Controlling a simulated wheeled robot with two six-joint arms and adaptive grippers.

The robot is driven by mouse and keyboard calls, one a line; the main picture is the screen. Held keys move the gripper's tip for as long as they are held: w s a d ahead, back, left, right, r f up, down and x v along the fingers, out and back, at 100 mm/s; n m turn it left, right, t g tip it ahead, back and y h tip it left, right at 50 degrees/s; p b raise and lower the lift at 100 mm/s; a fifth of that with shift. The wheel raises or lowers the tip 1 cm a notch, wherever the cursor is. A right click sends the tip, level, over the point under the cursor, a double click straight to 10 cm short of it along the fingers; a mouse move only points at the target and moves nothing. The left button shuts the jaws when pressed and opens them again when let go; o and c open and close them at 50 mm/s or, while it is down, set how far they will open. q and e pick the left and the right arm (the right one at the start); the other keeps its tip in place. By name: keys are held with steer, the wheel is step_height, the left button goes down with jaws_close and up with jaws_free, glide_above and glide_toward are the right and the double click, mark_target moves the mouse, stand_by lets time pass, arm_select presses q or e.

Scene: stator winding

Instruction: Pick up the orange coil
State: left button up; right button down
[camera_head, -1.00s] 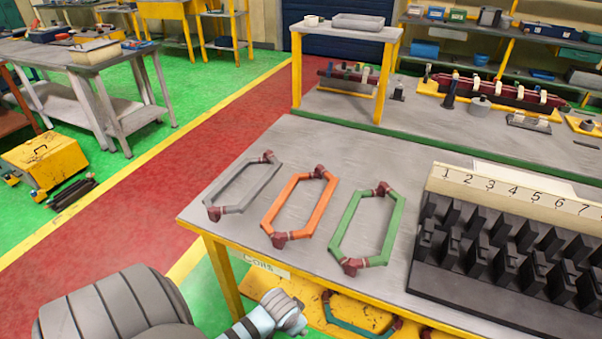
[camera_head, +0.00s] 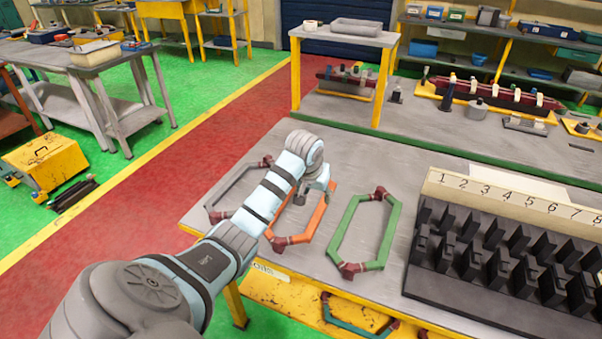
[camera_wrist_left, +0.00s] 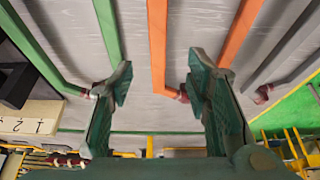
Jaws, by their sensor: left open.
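The orange coil (camera_head: 311,219) lies flat on the grey table between the grey and green coils. It is a long six-sided loop with dark red ends, partly hidden by my left arm in the head view. My left gripper (camera_head: 300,196) is above it. In the left wrist view the left gripper (camera_wrist_left: 160,78) is open and empty, its two green fingers apart. One long side of the orange coil (camera_wrist_left: 157,40) shows between the fingers, and the other side shows to the right. I cannot tell the height of the fingertips above the coil.
The green coil (camera_head: 338,232) lies to the right and the grey coil (camera_head: 222,194) to the left, partly behind my arm. A black slotted block (camera_head: 490,285) with a numbered strip (camera_head: 500,195) stands at the right. A small raised table (camera_head: 345,36) stands farther back.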

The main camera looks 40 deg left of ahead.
mark_target(321, 207)
arm_select(q)
steer(key=x, duration=0.3)
steer(key=b+x, duration=0.1)
steer(key=x, duration=0.3)
steer(key=b+x, duration=0.1)
steer(key=x, duration=0.2)
steer(key=shift+w, duration=0.4)
jaws_close()
